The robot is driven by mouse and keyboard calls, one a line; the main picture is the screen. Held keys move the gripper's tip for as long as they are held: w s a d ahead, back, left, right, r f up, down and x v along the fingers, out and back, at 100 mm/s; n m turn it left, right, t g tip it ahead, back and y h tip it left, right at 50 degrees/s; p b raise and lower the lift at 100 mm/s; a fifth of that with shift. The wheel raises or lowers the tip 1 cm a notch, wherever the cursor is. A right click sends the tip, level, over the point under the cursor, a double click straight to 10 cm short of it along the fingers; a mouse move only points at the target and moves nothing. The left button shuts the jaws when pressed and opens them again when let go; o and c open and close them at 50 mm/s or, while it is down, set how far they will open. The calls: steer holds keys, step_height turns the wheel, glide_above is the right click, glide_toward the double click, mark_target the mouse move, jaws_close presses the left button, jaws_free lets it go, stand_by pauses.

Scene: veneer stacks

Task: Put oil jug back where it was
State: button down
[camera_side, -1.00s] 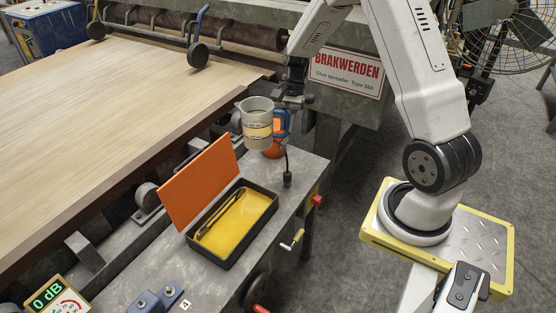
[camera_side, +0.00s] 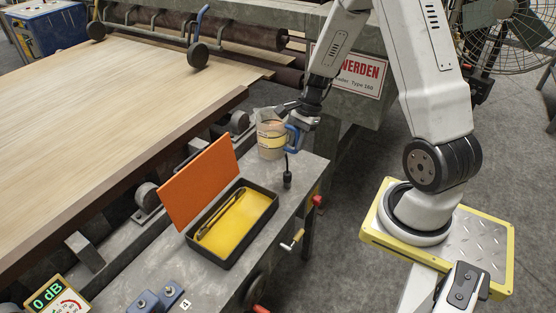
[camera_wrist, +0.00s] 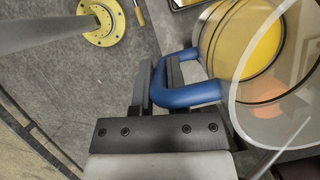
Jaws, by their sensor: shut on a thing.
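Orange shows through the jug, on the bench beneath.
A black case (camera_side: 265,225) with an orange lid (camera_side: 199,180) and yellow lining lies open nearer the camera. A small dark upright piece (camera_side: 287,178) stands close to the jug. Rollers and a veneer stack (camera_side: 110,120) lie to the left.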

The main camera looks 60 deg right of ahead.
mark_target(297, 154)
steer(key=shift+f, duration=2.4)
steer(key=shift+w, duration=0.1)
steer(key=w+d+f, duration=0.2)
steer(key=w+f, duration=0.2)
steer(key=w, duration=0.2)
steer(key=w+d+f, duration=0.2)
steer(key=w+f, duration=0.3)
steer(key=w, duration=0.1)
steer(key=shift+w+d+f, duration=0.25)
steer(key=shift+w+d, duration=0.05)
steer(key=shift+w, duration=0.05)
steer(key=shift+w+f, duration=0.2)
steer(key=shift+f, duration=1.55)
steer(key=shift+f, duration=0.1)
